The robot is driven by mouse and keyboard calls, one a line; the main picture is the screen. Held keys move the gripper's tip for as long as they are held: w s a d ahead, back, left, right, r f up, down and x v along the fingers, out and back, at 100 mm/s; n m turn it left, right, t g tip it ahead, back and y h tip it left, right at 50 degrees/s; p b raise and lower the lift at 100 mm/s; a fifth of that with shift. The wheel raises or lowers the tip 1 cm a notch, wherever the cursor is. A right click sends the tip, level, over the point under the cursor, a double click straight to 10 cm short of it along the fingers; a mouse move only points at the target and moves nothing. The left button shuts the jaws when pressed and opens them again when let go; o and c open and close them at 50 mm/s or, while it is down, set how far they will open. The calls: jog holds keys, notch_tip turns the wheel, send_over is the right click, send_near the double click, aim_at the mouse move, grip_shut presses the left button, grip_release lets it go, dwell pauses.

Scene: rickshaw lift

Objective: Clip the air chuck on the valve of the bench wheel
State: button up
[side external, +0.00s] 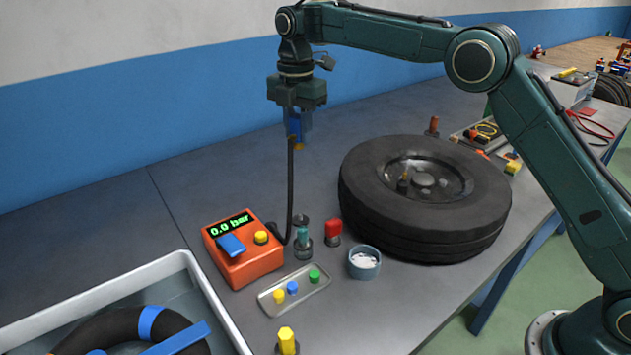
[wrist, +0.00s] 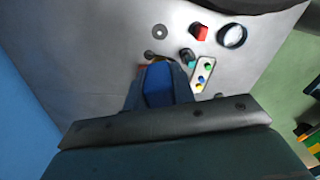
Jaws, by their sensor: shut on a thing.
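My gripper (side external: 297,122) is shut on the blue air chuck (side external: 294,128) and holds it high above the bench. The chuck also shows between the fingers in the wrist view (wrist: 158,84). A black hose (side external: 291,185) hangs from the chuck down to the orange inflator (side external: 240,252), whose display reads 0.0 bar. The bench wheel (side external: 365,210) lies flat on the bench to the right of my gripper, apart from it. A dark valve stem (side external: 403,182) with a brass-coloured base stands up in the wheel's rim.
A metal tray (side external: 312,291) with coloured caps, a grey-blue cup (side external: 364,263), a red-topped piece (side external: 333,232) and a teal bottle-like piece (side external: 303,238) stand in front of the wheel. A white crate (side external: 215,305) is at lower left. The bench behind the inflator is clear.

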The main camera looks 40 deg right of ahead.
jog(key=shift+s+d+r, duration=0.1)
jog(key=shift+s+d, duration=0.05)
jog(key=shift+d, duration=0.5)
jog(key=s+d+m, duration=0.4)
jog(key=s+d, duration=0.9)
jog(key=d, duration=0.5)
jog(key=shift+d+f, duration=0.2)
jog(key=shift+f, duration=0.25)
jog(key=shift+s+f, duration=0.1)
jog(key=shift+f, duration=0.1)
jog(key=shift+f, duration=2.05)
jog(key=shift+f, duration=1.6)
dwell(1.2)
